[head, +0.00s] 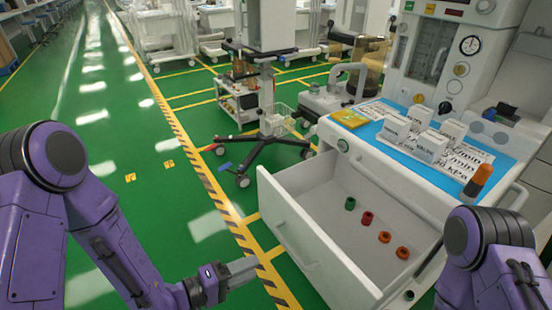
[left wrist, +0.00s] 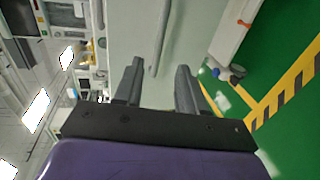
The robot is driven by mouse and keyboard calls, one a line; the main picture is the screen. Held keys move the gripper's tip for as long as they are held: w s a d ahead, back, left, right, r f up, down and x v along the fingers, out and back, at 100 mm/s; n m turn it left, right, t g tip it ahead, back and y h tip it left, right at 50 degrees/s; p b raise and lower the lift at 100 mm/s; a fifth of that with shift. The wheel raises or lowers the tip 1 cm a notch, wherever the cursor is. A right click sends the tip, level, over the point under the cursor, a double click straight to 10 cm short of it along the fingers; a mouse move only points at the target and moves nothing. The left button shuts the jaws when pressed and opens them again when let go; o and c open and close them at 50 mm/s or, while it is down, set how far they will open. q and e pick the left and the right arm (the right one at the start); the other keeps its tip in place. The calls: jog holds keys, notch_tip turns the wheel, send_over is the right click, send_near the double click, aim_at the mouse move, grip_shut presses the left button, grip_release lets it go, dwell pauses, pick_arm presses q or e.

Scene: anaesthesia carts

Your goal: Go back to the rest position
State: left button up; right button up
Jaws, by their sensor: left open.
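My left gripper (head: 242,270) is at the bottom middle of the head view, left of the open white drawer (head: 284,222) and apart from it. In the left wrist view its two fingers (left wrist: 158,84) stand apart with nothing between them. My right arm comes in at the lower right of the head view, in front of the cart, but its gripper is out of the picture. In the drawer lie a green cap (head: 350,204), a dark red cap (head: 367,218) and two orange caps (head: 384,237).
The cart's blue top (head: 400,150) carries several white boxes (head: 430,146), a yellow packet (head: 350,118) and an orange-capped bottle (head: 477,181). A wheeled stand (head: 264,140) is behind the drawer. The green floor (head: 150,150) at left is clear, with a striped yellow line (head: 205,165).

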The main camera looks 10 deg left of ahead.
pick_arm(q)
jog(key=s+a+f+m+g+y+p, duration=0.1)
jog(key=s+a+f+g+y+p, duration=0.15)
jog(key=a+f+y, duration=0.8)
jog(key=s+a+f+g+y+p, duration=0.1)
jog(key=s+a+g+y+p, duration=0.1)
jog(key=s, duration=0.5)
jog(key=s+a+f+g+y+p, duration=0.1)
jog(key=s+a+g+y+p, duration=0.1)
jog(key=s+a, duration=0.3)
jog(key=s, duration=0.3)
jog(key=shift+a+f+m+y+p, duration=0.2)
jog(key=shift+a+m+y+p, duration=0.05)
jog(key=shift+m+y+p, duration=0.1)
jog(key=shift+g, duration=0.25)
